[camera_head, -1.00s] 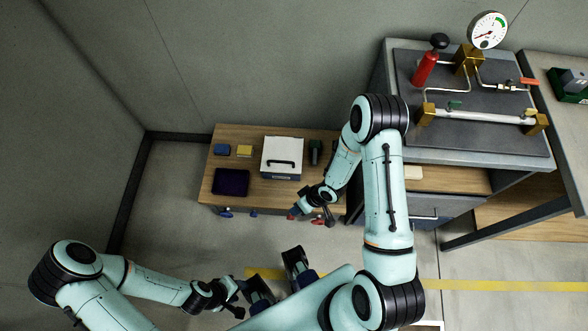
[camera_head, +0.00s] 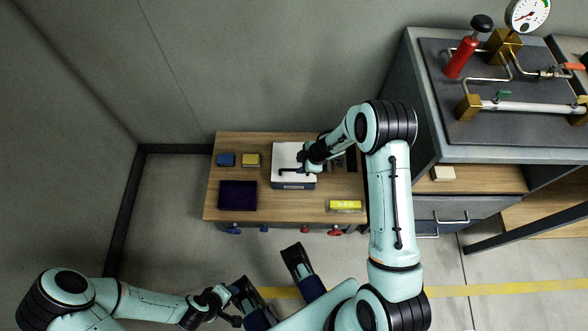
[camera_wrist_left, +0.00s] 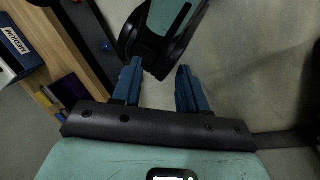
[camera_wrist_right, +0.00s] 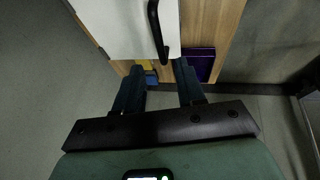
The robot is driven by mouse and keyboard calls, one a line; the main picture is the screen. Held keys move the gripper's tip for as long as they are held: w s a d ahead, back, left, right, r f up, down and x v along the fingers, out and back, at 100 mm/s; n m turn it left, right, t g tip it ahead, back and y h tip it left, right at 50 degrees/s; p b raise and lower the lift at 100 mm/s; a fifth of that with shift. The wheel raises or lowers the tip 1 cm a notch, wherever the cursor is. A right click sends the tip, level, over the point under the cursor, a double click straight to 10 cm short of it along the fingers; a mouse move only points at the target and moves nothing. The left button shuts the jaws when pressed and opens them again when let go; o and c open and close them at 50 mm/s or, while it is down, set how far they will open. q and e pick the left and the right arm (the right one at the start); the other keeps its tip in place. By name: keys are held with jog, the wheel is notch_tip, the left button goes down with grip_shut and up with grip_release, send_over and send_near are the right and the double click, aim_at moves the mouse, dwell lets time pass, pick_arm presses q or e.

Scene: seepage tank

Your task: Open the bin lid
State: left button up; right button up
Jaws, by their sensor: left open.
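The bin (camera_head: 293,184) stands on the low wooden table. Its white lid (camera_head: 284,152) lies flat and closed on top, with a black bar handle (camera_head: 288,170). My right gripper (camera_head: 300,163) is over the right part of the lid, by the handle. In the right wrist view its fingers (camera_wrist_right: 157,70) are open and apart, with the handle (camera_wrist_right: 155,28) lined up between them; contact cannot be told. My left gripper (camera_head: 237,298) is low at the front, away from the table. In the left wrist view its fingers (camera_wrist_left: 159,70) are open and empty.
The table (camera_head: 235,140) also bears a blue block (camera_head: 226,160), a yellow block (camera_head: 250,160), a dark purple tray (camera_head: 238,195) and a yellow item (camera_head: 345,205). A cabinet (camera_head: 480,140) with pipes and a gauge (camera_head: 527,14) stands at right. Floor in front is clear.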

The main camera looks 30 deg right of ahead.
aim_at(293, 170)
jog(key=b+x, duration=0.1)
jog(key=x, duration=0.4)
jog(key=shift+f, duration=0.15)
pick_arm(q)
jog(key=shift+t+y, duration=0.3)
jog(key=shift+t, duration=0.3)
jog(key=shift+w+a+f+b, duration=0.15)
jog(key=shift+w+a+f, duration=0.2)
jog(key=shift+w+f, duration=0.25)
jog(key=shift+w+a+f+b, duration=0.15)
jog(key=shift+w+a+f, duration=0.2)
jog(key=shift+w, duration=0.35)
jog(key=shift+w+a+f+b, duration=0.15)
jog(key=shift+w+a+f, duration=0.15)
jog(key=shift+w+f, duration=0.3)
pick_arm(e)
jog(key=shift+w+a+f, duration=0.2)
jog(key=shift+w+f, duration=0.1)
jog(key=shift+f, duration=0.3)
pick_arm(q)
jog(key=shift+r, duration=0.1)
pick_arm(e)
grip_shut()
